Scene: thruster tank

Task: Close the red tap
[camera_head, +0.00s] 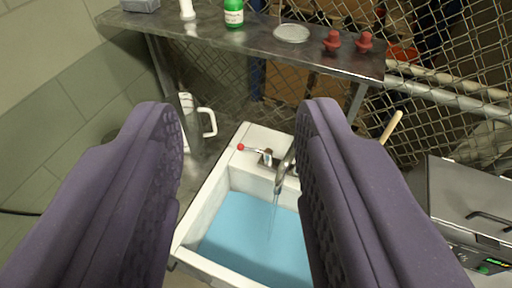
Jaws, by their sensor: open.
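The red tap shows as a small red ball (241,147) on the end of a thin metal lever at the back left of a white sink. The lever runs right to a metal valve (266,158) next to the curved spout (284,172). Water runs from the spout into blue water in the sink (210,192). My gripper (238,112) is open and empty, its two purple fingers wide apart in the foreground. In the picture the red ball lies between the fingers, farther off and not touched. The right finger hides the right part of the sink.
A metal shelf (215,27) crosses behind the sink, with a green bottle (234,13), a round dish (292,33) and two red knobs (348,41). A white-handled jug (196,120) stands left of the sink. A grey machine (470,195) is at right, chain-link fence behind.

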